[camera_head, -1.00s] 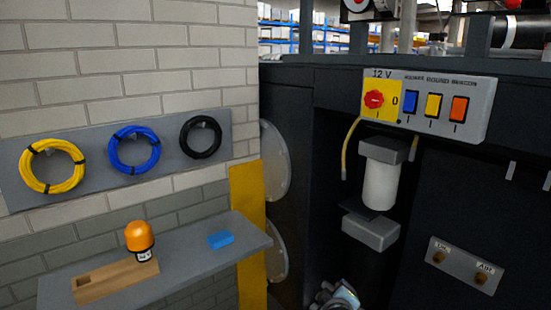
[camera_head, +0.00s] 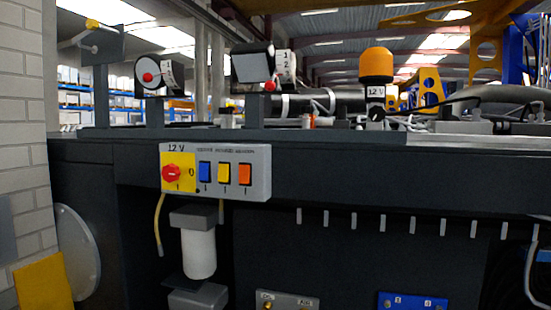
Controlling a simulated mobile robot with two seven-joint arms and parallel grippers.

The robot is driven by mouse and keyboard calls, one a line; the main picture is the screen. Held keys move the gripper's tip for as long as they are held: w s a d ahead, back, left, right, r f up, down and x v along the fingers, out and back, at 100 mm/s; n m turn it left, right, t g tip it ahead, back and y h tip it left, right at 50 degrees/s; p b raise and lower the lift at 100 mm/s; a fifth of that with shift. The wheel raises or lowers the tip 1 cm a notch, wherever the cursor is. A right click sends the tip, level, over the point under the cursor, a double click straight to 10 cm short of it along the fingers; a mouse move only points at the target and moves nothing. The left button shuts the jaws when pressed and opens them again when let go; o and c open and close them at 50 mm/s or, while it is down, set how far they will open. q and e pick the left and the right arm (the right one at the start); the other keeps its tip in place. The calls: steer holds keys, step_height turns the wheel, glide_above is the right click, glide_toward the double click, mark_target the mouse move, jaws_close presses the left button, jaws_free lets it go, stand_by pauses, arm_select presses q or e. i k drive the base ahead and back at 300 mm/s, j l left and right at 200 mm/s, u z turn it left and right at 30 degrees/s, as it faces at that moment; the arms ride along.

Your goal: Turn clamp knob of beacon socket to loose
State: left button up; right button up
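An orange beacon (camera_head: 376,66) with a "12 V" label stands upright on top of the dark chassis, right of the middle. Below the label is a light grey socket post (camera_head: 374,122) with a small dark round knob (camera_head: 378,114) on its front. A dark lever or cable runs right from about the knob's height; I cannot tell whether it joins the knob. The knob is too small to tell its setting. Neither of my grippers is in view.
A switch panel (camera_head: 260,186) with a red rotary switch (camera_head: 172,173) is on the chassis front. Two dark units with red buttons (camera_head: 147,77) (camera_head: 270,86) stand along the top, left of the beacon. A brick wall (camera_head: 24,130) is at far left.

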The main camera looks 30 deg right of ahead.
mark_target(377, 112)
steer(key=k+l+z, duration=0.1)
steer(key=l+z, duration=0.15)
steer(key=z, duration=0.15)
steer(key=k+l+z, duration=0.1)
steer(key=l+z, duration=0.15)
steer(key=z, duration=0.15)
steer(key=l+z, duration=0.35)
steer(key=k+j, duration=0.05)
